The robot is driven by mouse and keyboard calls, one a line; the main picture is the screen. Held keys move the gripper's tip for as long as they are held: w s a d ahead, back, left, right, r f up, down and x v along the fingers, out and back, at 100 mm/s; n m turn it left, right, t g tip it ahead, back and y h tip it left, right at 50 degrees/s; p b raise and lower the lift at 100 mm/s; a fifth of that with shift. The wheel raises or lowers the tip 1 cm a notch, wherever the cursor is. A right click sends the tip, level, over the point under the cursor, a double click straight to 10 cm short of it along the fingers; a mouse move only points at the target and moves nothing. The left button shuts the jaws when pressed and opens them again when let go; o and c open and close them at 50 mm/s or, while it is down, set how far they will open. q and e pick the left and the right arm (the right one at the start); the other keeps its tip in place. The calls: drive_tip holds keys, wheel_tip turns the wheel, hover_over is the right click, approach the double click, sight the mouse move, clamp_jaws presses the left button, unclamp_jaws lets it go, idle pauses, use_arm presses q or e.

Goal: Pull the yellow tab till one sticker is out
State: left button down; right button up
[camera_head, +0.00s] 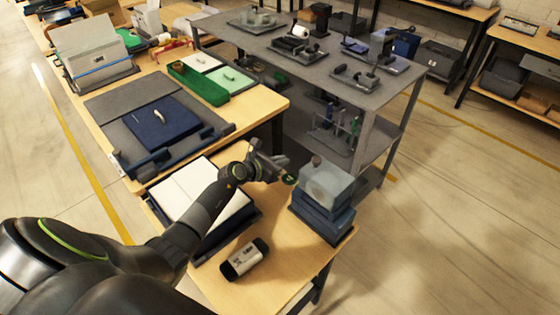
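My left gripper (283,168) reaches in from the left over the near wooden table, beside a translucent pale box (328,180) that sits on a dark blue base (322,213). I cannot tell whether the gripper touches the box or whether its fingers are open. A small dark green round piece (290,179) shows at the gripper's tip. No yellow tab or sticker can be made out at this size. My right gripper is not in view.
A white and black device (245,259) lies on the near table (290,265). A white sheet stack (190,190) lies under my arm. A grey bench (290,75) stands beyond. A folded navy garment (162,123) lies on the left table. The floor at right is clear.

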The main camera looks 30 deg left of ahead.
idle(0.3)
use_arm(q)
drive_tip(key=shift+s+d+p, duration=0.25)
drive_tip(key=shift+d+p, duration=0.35)
drive_tip(key=shift+d, duration=0.15)
drive_tip(key=c, duration=1.6)
unclamp_jaws()
drive_tip(key=shift+o, duration=0.2)
drive_tip(key=shift+s+a+r, duration=0.15)
drive_tip(key=shift+s+a, duration=0.05)
drive_tip(key=shift+s, duration=0.2)
drive_tip(key=p+v, duration=0.1)
drive_tip(key=v, duration=1.5)
drive_tip(key=shift+s+a+r, duration=0.1)
drive_tip(key=shift+s, duration=0.1)
drive_tip(key=shift+s, duration=0.1)
